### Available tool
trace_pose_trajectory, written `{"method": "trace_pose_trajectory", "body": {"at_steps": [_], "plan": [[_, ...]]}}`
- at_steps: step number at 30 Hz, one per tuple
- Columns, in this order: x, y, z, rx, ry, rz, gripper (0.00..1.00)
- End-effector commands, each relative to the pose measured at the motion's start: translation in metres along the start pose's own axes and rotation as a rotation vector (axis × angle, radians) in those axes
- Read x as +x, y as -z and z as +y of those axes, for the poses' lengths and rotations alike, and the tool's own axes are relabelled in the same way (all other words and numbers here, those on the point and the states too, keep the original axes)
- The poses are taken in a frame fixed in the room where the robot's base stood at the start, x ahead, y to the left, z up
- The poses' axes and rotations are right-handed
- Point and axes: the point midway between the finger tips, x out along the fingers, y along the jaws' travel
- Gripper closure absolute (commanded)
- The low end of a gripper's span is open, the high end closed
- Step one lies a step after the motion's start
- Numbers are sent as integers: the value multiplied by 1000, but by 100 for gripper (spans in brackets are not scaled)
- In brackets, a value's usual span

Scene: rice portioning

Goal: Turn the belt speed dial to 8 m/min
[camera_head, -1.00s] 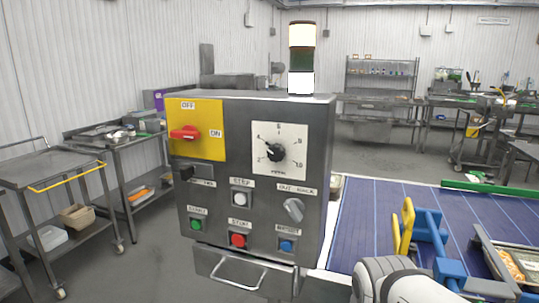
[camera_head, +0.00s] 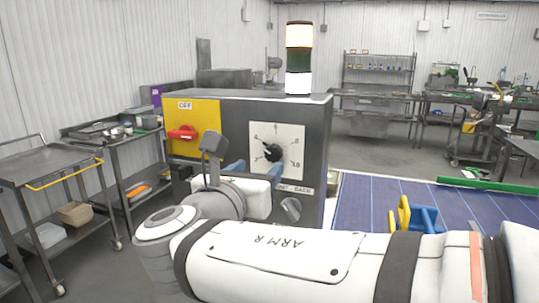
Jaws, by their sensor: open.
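The belt speed dial is a black knob (camera_head: 272,152) on a white square scale plate (camera_head: 290,146) on the grey control box (camera_head: 318,150). Its pointer seems to lean to the upper left, near the 4; the small figures are hard to read. My gripper (camera_head: 260,173) is in front of the box, just below and left of the knob. Its blue fingers show apart, partly hidden behind my white wrist housing. It is open with nothing seen between the fingers. I see no contact with the knob.
A red switch (camera_head: 183,132) sits on a yellow plate (camera_head: 205,115) left of the dial. A grey selector knob (camera_head: 291,209) is below the dial. My arm hides the lower buttons.

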Motion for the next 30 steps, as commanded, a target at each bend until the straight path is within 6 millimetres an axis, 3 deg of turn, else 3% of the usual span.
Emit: {"method": "trace_pose_trajectory", "body": {"at_steps": [18, 30], "plan": [[71, -2, 1, -8, -2, -6, 46], [75, -2, 2, -6, -5, -6, 48]]}}
